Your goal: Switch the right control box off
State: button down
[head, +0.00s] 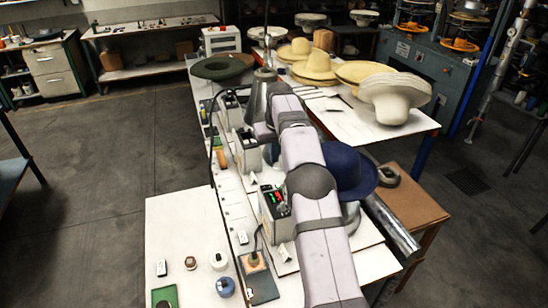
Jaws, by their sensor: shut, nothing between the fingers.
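Several pale control boxes stand in a row along the white bench. The nearest one (273,222), furthest right in the picture, has a dark top panel with red and green lit parts; its switch position is too small to tell. A middle box (246,156) and a far box (228,112) stand further back on the left. My arm reaches up the picture just right of the nearest box. My gripper (269,152) is shut and empty, small and dark beyond the nearest box, beside the middle box; its fingertips are mostly hidden.
A dark blue hat (348,172) is close on the right of my arm. A grey cone (262,92) stands behind the wrist. Straw hats (394,97) lie on the back right table. Small knobs and a blue round piece (225,287) sit on the front white board (180,225).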

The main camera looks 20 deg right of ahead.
jog(key=shift+a+f, duration=0.1)
jog(key=shift+s+a+r+y+b, duration=0.2)
jog(key=shift+a+y+b, duration=0.4)
jog(key=shift+b, duration=0.6)
jog(key=shift+w+f, duration=0.1)
jog(key=p, duration=0.3)
send_over(264, 188)
jog(key=f, duration=1)
jog(key=shift+s+d+f, duration=0.25)
jog(key=shift+s+d, duration=0.15)
jog(key=shift+a+f+p, duration=0.2)
jog(key=shift+f+p, duration=0.4)
jog(key=shift+f, duration=0.85)
